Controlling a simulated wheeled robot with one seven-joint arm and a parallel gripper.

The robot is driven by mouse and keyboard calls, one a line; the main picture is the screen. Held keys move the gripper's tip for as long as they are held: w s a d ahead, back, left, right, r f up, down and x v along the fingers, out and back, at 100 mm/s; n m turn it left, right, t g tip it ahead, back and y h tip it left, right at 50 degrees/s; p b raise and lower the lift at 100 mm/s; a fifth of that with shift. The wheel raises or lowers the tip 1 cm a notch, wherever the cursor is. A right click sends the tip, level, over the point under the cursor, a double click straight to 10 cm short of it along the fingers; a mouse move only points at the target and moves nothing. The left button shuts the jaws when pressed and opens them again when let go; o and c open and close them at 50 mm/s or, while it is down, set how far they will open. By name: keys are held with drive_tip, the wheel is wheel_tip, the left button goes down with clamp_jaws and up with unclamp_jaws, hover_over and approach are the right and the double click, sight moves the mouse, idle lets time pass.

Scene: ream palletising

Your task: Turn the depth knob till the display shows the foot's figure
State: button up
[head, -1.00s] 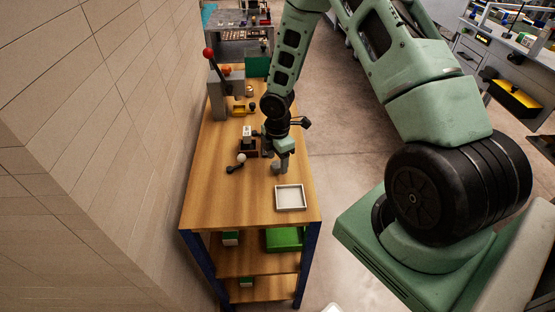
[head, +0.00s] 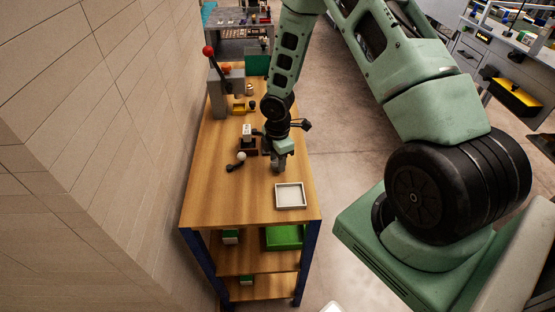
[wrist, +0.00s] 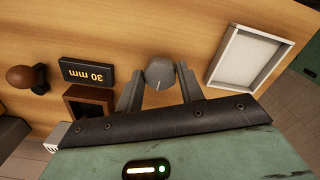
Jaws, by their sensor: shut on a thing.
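The grey round depth knob (wrist: 160,72) has a pale pointer line and sits on the wooden bench, between my fingers. My gripper (wrist: 159,76) is shut on the knob from both sides; the head view shows it pointing down at the bench (head: 278,167). The black display (wrist: 88,72) lies left of the knob in the wrist view and reads 30 mm in yellow, upside down there. A dark brown block (wrist: 90,101) stands beside the display, with a pale marked piece (wrist: 57,134) partly cut off by my gripper. I cannot read its marking or tell which part is the foot.
A white shallow tray (wrist: 240,57) lies close to the knob, on its right in the wrist view. A ball-topped lever (wrist: 24,77) stands at the far left there. A grey press with a red-balled handle (head: 208,51) stands farther back. The front of the bench top (head: 225,205) is clear.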

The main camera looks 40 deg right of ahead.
drive_tip(key=m+b, duration=0.2)
drive_tip(key=m, duration=0.2)
drive_tip(key=shift+m, duration=0.3)
drive_tip(key=m+b, duration=0.1)
drive_tip(key=m, duration=0.3)
drive_tip(key=shift+b, duration=0.35)
drive_tip(key=m+b, duration=0.1)
drive_tip(key=m, duration=0.4)
drive_tip(key=shift+b, duration=0.3)
drive_tip(key=shift+a+m+b, duration=0.1)
drive_tip(key=shift+m+b, duration=0.4)
drive_tip(key=shift+m, duration=1.3)
drive_tip(key=o, duration=1)
